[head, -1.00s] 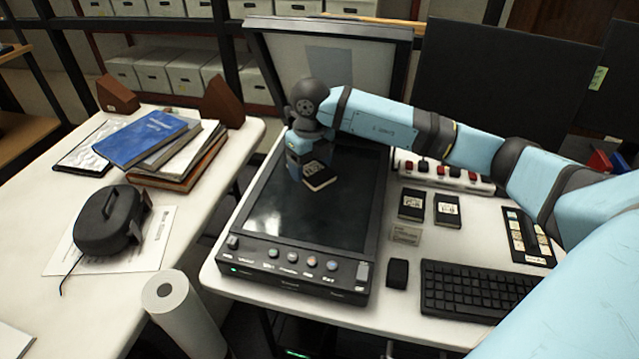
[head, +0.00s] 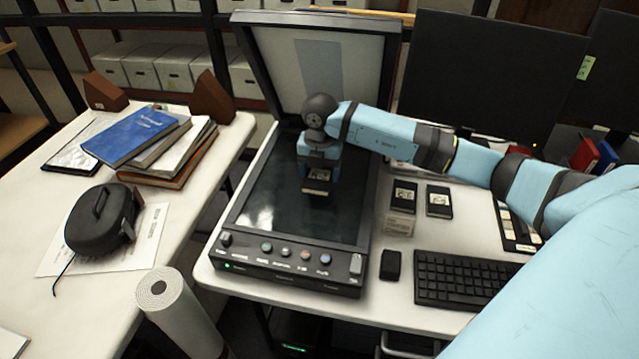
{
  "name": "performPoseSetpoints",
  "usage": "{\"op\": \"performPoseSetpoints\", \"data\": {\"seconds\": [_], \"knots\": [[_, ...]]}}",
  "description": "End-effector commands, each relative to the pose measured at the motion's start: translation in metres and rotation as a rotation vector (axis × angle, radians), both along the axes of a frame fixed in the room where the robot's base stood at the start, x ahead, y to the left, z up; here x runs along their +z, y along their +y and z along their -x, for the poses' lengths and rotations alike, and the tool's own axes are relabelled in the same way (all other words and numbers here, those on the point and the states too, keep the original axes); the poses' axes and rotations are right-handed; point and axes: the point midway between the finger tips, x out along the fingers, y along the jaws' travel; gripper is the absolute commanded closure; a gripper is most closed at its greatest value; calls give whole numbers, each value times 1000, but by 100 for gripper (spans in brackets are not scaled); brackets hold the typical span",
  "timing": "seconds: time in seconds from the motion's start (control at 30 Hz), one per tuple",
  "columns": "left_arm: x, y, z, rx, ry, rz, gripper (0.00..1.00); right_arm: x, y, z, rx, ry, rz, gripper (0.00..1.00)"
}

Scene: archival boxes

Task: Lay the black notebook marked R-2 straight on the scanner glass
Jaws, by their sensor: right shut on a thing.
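The scanner's dark glass (head: 270,205) lies in the middle, with its lid (head: 320,65) raised behind it. My right gripper (head: 317,176) is over the upper right part of the glass, pointing down. It is shut on a small black notebook (head: 317,188) with a pale label. I cannot read the label, and I cannot tell whether the notebook touches the glass. The notebook looks roughly square to the scanner's edges; the gripper hides its far part. My left gripper is not in view.
Two black notebooks with pale labels, one (head: 403,195) left of the other (head: 439,201), lie right of the scanner by a small sign (head: 399,225). A mouse (head: 390,265) and keyboard (head: 465,279) are in front. A monitor (head: 485,80) stands behind. Books (head: 140,137) are on the left table.

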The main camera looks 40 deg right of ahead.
Motion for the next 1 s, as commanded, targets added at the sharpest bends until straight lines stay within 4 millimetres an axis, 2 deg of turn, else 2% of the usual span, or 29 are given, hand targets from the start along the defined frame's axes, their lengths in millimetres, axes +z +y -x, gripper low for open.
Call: {"op": "performPoseSetpoints", "data": {"seconds": [0.27,0.67,0.7,0.77,0.8,1.0], "knots": [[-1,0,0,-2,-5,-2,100,-42,0,0,0,1,-1,54],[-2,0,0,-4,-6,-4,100,-48,0,0,1,-1,1,54],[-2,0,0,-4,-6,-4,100,-48,0,0,1,-1,1,21],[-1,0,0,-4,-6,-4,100,-48,0,0,1,-1,1,8],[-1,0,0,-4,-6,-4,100,-48,0,0,1,-1,1,3],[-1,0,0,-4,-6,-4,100,-47,0,0,1,-1,1,3]]}}
